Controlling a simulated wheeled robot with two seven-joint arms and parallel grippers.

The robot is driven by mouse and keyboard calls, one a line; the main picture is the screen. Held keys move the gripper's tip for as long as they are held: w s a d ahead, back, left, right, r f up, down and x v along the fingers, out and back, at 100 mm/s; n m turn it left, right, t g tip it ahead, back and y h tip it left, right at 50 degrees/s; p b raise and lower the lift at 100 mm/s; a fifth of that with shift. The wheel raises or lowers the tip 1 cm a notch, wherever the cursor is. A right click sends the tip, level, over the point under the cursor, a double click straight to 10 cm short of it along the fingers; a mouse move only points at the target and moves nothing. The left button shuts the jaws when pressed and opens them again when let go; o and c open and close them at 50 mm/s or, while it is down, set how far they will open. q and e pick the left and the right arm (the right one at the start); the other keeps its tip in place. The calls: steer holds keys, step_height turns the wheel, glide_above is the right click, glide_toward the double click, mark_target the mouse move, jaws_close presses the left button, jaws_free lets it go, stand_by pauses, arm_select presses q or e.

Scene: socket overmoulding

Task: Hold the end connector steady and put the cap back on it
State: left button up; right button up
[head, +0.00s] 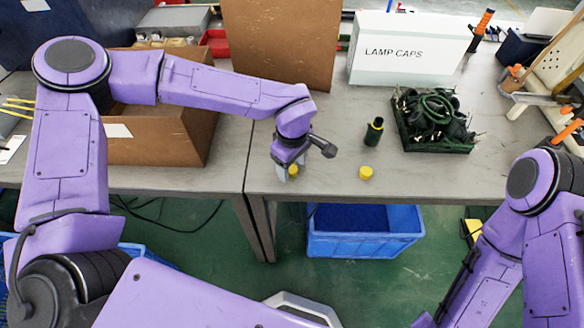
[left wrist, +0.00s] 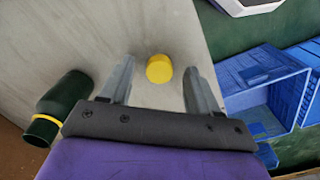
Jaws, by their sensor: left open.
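A yellow cap (head: 293,170) lies on the table at my left gripper (head: 288,172). In the left wrist view a yellow cap (left wrist: 159,68) shows between the two fingertips of that gripper (left wrist: 158,70), with a gap on each side. The fingers are open and hold nothing. A second yellow cap (head: 366,172) lies to the right. A dark green connector (head: 374,130) with a yellow ring stands behind it. The left wrist view shows a dark green connector (left wrist: 66,98) left of the fingers; I cannot tell if it is the same one. My right gripper is out of view.
A dark tray of tangled green cables (head: 470,146) sits at the right, before a white LAMP CAPS box (head: 408,50). A cardboard box (head: 165,140) stands left of my gripper. A blue crate (head: 365,245) is below the table's front edge. Table between the two caps is clear.

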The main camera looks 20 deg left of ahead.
arm_select(q)
steer(key=shift+f, duration=0.35)
steer(key=shift+c, duration=0.2)
steer(key=c, duration=1)
steer(key=shift+c, duration=0.2)
steer(key=shift+r, duration=0.15)
